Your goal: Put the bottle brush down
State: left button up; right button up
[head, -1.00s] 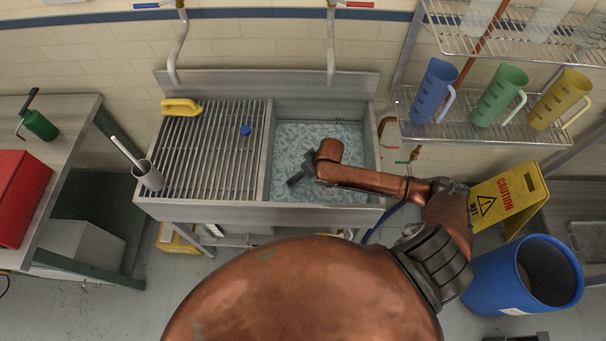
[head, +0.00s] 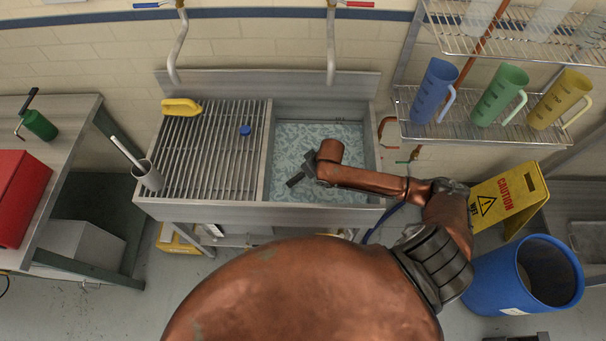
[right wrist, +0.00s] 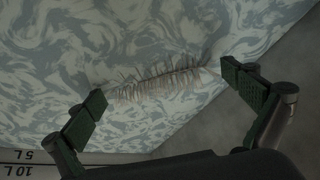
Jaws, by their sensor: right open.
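The bottle brush (right wrist: 160,85) shows in the right wrist view as a pale, bristled length at the foamy water of the sink, with bristles pointing to both sides. My right gripper (head: 297,178) is over the right basin (head: 352,192) of the sink in the head view. In the right wrist view its two dark finger pads are spread wide, one at each side of the brush, with gaps between pads and bristles. The brush cannot be made out in the head view. My left gripper is not in view.
A slatted drainboard (head: 215,150) holds a yellow-handled item (head: 181,106) and a small blue cap (head: 245,130). A metal cup (head: 148,178) with a pale rod stands at its left edge. Jugs (head: 497,95) stand on the right rack. A blue barrel (head: 495,280) stands below.

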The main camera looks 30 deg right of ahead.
jog(key=p+v, duration=0.2)
jog(key=v, duration=0.9)
jog(key=shift+r, duration=0.3)
jog(key=shift+s+r, duration=0.1)
